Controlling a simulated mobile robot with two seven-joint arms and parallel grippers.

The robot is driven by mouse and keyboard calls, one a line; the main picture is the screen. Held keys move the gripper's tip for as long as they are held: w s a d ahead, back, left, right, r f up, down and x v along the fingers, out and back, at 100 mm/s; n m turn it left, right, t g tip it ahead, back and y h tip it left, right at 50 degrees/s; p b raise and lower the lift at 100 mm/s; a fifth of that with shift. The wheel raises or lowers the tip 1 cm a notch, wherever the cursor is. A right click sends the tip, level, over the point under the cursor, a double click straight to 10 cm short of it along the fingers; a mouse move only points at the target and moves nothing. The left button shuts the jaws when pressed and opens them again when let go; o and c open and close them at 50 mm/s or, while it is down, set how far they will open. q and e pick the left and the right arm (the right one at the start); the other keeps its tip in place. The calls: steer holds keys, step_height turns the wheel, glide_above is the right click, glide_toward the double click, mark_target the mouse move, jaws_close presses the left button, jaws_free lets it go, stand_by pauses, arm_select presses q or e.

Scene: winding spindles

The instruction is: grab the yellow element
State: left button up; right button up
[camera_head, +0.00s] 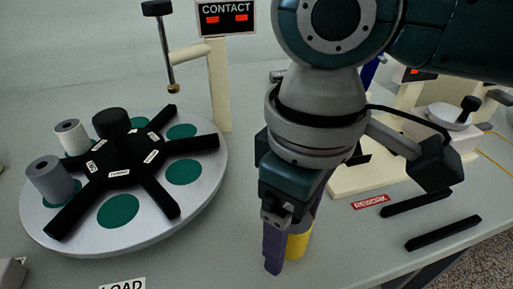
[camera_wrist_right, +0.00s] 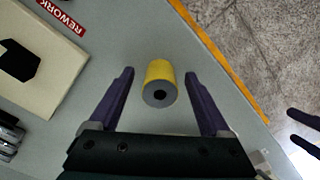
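The yellow element (camera_wrist_right: 161,72) is a short upright cylinder with a grey top and a dark centre hole, standing on the grey table. In the head view only part of its yellow side (camera_head: 299,243) shows behind a purple finger. My right gripper (camera_head: 288,238) is open and low over the table. In the right wrist view its two fingers (camera_wrist_right: 160,78) stand on either side of the element, with a gap on each side. Two dark fingers (camera_wrist_right: 300,130), apart from each other, show at the right edge of that view and look like my left gripper, open and empty.
A round turntable (camera_head: 205,192) with a black spoked hub holds a grey spool (camera_head: 52,183) and a white one (camera_head: 71,138). A REWORK label (camera_head: 370,201) and two black bars (camera_head: 443,232) lie to the right. The table edge (camera_wrist_right: 220,62) runs close by the element.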

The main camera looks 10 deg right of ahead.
jaws_close()
stand_by(0.4)
steer(key=shift+r, duration=0.15)
